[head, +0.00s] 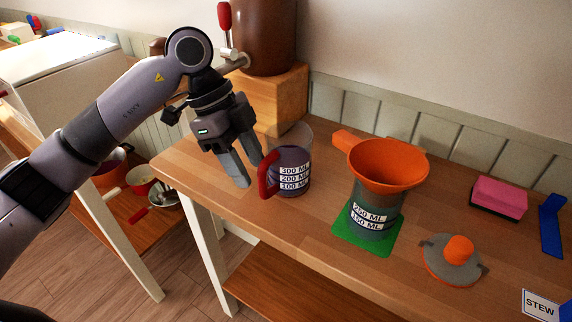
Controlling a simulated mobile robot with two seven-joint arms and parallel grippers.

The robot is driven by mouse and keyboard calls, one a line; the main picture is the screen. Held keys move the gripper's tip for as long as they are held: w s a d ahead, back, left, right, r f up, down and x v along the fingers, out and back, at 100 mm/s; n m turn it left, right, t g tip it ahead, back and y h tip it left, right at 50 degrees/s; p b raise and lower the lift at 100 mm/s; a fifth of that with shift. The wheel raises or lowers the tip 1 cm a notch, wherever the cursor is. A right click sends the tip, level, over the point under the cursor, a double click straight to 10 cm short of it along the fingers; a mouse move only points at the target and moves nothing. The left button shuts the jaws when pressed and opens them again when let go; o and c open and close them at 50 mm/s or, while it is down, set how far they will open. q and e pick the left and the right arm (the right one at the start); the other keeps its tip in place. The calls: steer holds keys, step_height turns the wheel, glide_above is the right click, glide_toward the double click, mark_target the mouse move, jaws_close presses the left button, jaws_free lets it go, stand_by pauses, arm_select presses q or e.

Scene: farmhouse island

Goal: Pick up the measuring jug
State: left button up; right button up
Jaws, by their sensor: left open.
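The measuring jug (292,173) stands upright on the wooden counter, with a clear upper part, a purple lower part, a red handle on its left and labels reading 300, 200 and 100 ML. My left gripper (246,172) is open, just left of the jug and close to the red handle. One finger overlaps the handle area in the picture, and I cannot tell whether they touch. No thing shows held between the fingers. My right gripper is not in the head view.
A container (372,220) with an orange funnel (388,163) stands on a green mat (383,246) right of the jug. A grey lid with an orange knob (459,250) lies nearby. A brown dispenser (264,38) on a wooden block (283,98) stands behind. Bare counter lies in front of the jug.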

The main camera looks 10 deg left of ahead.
mark_target(258, 178)
arm_select(q)
steer(key=shift+x, duration=2.3)
steer(key=shift+w, duration=0.1)
jaws_close()
steer(key=shift+d+r, duration=0.1)
steer(key=shift+r, duration=0.05)
steer(key=shift+r, duration=0.1)
step_height(258, 178, up, 20)
